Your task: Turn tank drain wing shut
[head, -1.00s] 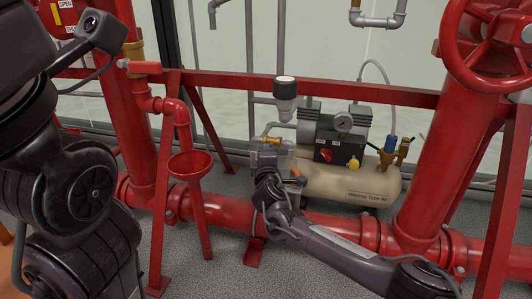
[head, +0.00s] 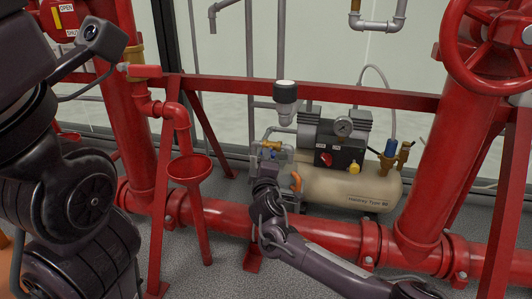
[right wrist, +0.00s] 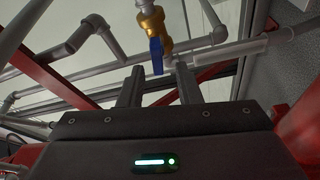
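A brass valve with a blue wing handle (right wrist: 156,57) shows in the right wrist view, on a grey pipe. The same brass fitting (head: 271,146) appears small beside the air compressor in the head view. My right gripper (right wrist: 158,88) is open, its two fingers apart with nothing between them. The blue wing hangs just beyond the fingertips, near the middle of the gap. In the head view, my right gripper (head: 268,165) is just below the brass fitting and partly hides the pipework. My left arm fills the left side; its gripper does not show.
The beige compressor tank (head: 345,186) stands right of my right gripper, with an orange curved part (head: 296,182) close by. A red funnel (head: 190,167), thick red pipe (head: 325,232) and red rail (head: 330,90) surround the space.

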